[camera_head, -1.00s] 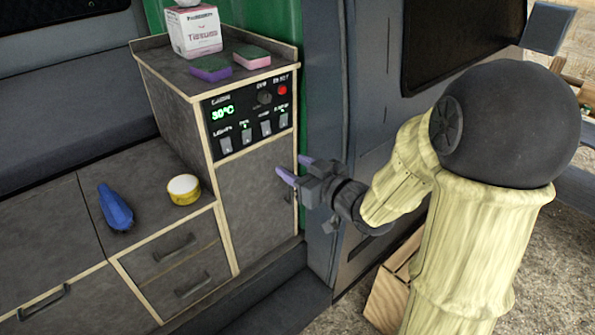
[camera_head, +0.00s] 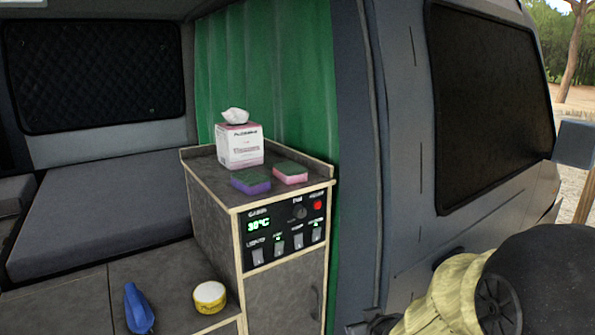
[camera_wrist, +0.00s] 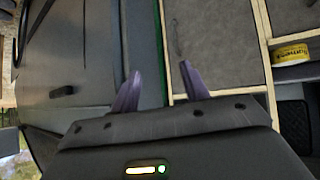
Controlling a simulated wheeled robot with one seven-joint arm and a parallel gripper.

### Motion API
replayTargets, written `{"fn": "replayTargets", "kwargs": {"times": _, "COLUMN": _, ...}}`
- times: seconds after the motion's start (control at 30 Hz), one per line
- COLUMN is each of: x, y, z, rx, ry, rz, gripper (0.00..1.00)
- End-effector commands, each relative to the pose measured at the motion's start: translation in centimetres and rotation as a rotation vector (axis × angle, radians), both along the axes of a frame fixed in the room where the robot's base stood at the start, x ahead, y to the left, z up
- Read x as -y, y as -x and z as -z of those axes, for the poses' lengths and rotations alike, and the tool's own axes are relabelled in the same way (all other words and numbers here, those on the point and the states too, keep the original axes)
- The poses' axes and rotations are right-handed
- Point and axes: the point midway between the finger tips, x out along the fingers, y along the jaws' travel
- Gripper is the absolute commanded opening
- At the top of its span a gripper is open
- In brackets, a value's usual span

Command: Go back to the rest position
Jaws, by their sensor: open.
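My gripper (camera_wrist: 160,90) shows in the wrist view with its two purple fingers apart and nothing between them. Beyond the fingers are the grey cabinet front (camera_wrist: 215,45) and the dark van side (camera_wrist: 95,60), with no visible contact. In the head view my arm is at the lower right, and the gripper's fingers are below the frame, out of sight.
A tall cabinet (camera_head: 285,285) with a switch panel carries a tissue box (camera_head: 240,147), a purple sponge (camera_head: 250,181) and a pink sponge (camera_head: 290,172). A blue object (camera_head: 138,308) and a yellow tape roll (camera_head: 209,297) lie on the lower counter. An open drawer or gap shows below the tape in the wrist view.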

Motion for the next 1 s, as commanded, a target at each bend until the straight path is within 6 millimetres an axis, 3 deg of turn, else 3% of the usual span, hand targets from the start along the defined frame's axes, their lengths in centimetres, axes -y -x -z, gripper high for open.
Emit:
{"fn": "replayTargets", "kwargs": {"times": 0.2, "x": 1.6, "y": 5.1, "z": 2.6, "rx": -0.29, "ry": 0.028, "rz": 0.134, "gripper": 0.45}}
{"fn": "replayTargets", "kwargs": {"times": 0.47, "x": 1.0, "y": 11.0, "z": 4.1, "rx": -0.575, "ry": -0.006, "rz": 0.215, "gripper": 0.45}}
{"fn": "replayTargets", "kwargs": {"times": 1.0, "x": 0.9, "y": 11.6, "z": 4.1, "rx": -0.606, "ry": -0.012, "rz": 0.22, "gripper": 0.45}}
